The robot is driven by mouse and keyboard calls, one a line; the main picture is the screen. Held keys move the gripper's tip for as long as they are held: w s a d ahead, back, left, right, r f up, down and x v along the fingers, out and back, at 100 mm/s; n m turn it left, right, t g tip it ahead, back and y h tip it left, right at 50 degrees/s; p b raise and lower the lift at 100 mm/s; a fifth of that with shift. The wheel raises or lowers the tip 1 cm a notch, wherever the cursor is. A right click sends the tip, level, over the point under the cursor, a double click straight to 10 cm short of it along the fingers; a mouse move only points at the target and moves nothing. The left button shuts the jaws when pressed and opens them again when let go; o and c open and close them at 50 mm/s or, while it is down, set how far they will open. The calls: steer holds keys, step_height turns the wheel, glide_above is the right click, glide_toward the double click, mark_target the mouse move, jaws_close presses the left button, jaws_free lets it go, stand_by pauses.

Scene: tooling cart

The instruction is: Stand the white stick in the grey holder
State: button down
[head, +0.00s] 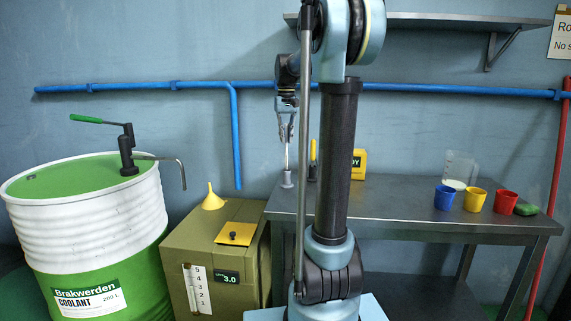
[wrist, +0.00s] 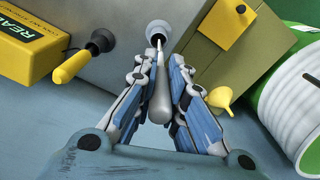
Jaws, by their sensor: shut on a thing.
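The white stick (head: 286,158) is upright between the fingers of my gripper (head: 286,138) in the head view. Its lower end meets the grey holder (head: 287,180) at the left end of the metal table. In the wrist view the stick (wrist: 160,92) runs between the two fingers of my gripper (wrist: 163,60). Its far end lines up with the dark mouth of the grey holder (wrist: 158,27). I cannot tell how deep the tip is inside. The fingers are shut on the stick.
A yellow-handled tool (wrist: 70,67) stands in a dark holder (wrist: 103,39) close by, with a yellow box (wrist: 30,42) behind. Blue (head: 444,198), yellow (head: 475,200) and red (head: 505,202) cups stand on the table's right (head: 400,207).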

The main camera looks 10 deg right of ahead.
steer(key=shift+d+f, duration=0.15)
steer(key=shift+f, duration=3.15)
steer(key=c, duration=1.6)
jaws_free()
steer(key=shift+f, duration=0.1)
steer(key=shift+c, duration=0.2)
step_height(320, 180, up, 12)
steer(key=shift+r, duration=0.1)
steer(key=s+f+t, duration=0.2)
steer(key=s+f, duration=2.8)
steer(key=s, duration=0.4)
steer(key=shift+s+f, duration=0.3)
steer(key=shift+s, duration=0.1)
